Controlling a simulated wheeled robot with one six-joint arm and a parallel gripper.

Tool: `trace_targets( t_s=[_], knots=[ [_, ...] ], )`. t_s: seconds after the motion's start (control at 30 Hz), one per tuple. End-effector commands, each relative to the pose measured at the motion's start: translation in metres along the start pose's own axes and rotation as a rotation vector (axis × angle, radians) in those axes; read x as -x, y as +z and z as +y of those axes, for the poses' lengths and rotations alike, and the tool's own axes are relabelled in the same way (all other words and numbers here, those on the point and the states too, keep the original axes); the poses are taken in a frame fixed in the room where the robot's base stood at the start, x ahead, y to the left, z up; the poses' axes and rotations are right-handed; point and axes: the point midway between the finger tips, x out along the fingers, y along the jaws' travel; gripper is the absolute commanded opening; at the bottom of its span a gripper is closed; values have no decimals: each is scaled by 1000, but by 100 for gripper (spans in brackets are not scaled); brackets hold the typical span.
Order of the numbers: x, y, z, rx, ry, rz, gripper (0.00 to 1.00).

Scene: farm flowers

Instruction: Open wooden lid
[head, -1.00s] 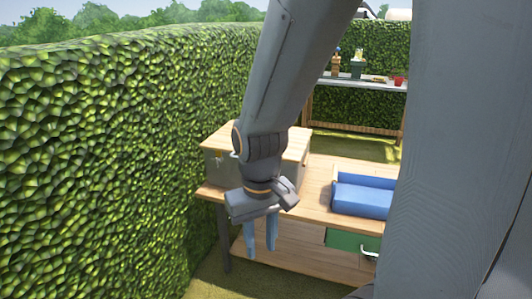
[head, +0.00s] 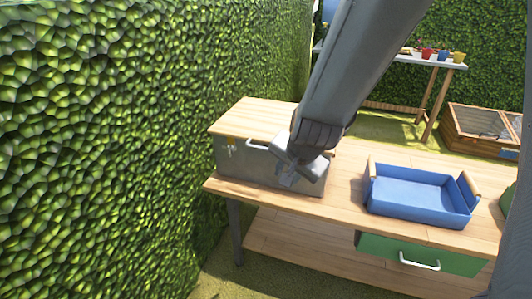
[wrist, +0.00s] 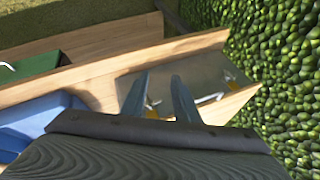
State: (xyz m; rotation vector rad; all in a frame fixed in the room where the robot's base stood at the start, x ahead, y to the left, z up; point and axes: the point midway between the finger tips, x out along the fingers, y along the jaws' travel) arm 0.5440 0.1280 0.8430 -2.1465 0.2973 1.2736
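The wooden lid (head: 258,118) is shut on top of a grey metal box (head: 240,165) at the left end of the wooden table. A light handle (head: 268,146) sits at the lid's front edge, and a latch (head: 230,150) shows on the box front. My gripper (head: 287,178) is in front of the right part of the box, below the lid's edge. In the wrist view its two blue-grey fingers (wrist: 160,98) are apart with nothing between them. The box front (wrist: 195,80) lies beyond the fingers there. My arm hides the lid's right end.
The wooden table (head: 345,160) carries a blue tray (head: 420,197) to the right. A green drawer (head: 395,253) with a white handle is below. A tall hedge (head: 110,150) stands close on the left. A bench with pots and a wooden cold frame (head: 480,130) are behind.

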Motion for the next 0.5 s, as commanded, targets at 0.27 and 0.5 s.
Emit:
trace_targets(
  t_s=[0.27,0.5],
  knots=[
    [-65,-13,-90,-580,-276,387,28],
    [-64,-6,-107,-901,-495,653,28]
  ],
)
